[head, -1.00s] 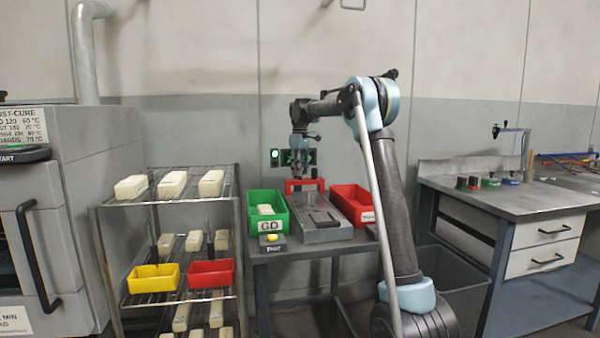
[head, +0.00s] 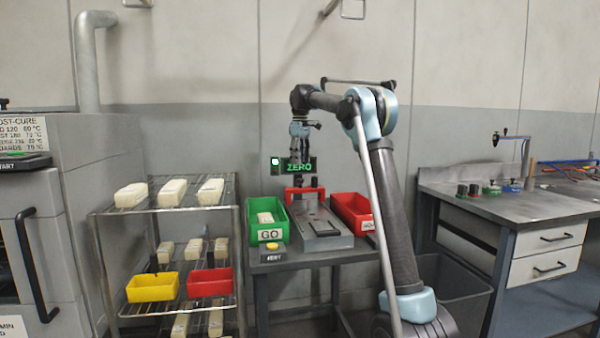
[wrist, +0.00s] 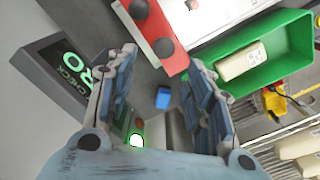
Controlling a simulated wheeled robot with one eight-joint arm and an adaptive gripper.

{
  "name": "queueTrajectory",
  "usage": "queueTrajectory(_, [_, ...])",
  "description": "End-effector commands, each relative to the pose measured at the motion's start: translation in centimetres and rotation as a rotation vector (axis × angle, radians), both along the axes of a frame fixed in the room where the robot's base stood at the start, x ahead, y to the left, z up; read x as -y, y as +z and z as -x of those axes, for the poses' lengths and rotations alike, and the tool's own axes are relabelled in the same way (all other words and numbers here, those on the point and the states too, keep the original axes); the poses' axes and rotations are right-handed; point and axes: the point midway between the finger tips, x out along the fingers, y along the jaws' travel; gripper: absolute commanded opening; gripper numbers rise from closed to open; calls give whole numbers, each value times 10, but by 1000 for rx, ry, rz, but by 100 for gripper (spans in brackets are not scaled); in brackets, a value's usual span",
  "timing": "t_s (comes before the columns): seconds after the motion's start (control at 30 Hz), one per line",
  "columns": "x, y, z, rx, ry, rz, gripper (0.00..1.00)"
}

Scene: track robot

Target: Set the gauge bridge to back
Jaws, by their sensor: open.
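The red gauge bridge (head: 305,192) stands across the rear end of the grey gauge base (head: 328,243), between the bins. In the wrist view the red bridge (wrist: 172,62) lies just beyond my fingertips, with dark round parts near it. My gripper (wrist: 158,75) is open and nothing shows held between its fingers. In the head view my gripper (head: 300,147) hangs above the rear of the gauge, apart from the bridge. A small blue piece (wrist: 163,98) shows in the gap between the fingers; I cannot tell what it is.
A green GO bin (head: 282,206) holding a pale block stands left of the gauge, a red bin (head: 346,208) right. A lit display (head: 299,166) behind reads ZERO. A wire rack (head: 125,210) stands left, a workbench (head: 525,206) right.

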Motion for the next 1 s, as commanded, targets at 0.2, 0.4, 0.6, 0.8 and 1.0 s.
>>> queueTrajectory(0.2, [0, 26, -1, 0, 0, 0, 47])
queueTrajectory(0.4, [0, 35, 0, 0, 0, 0, 47])
queueTrajectory(0.6, [0, 35, 0, 0, 0, 0, 47])
queueTrajectory(0.8, [5, 36, 3, 1, -10, 0, 47])
queueTrajectory(1.0, [34, 41, 30, 13, -77, -5, 47])
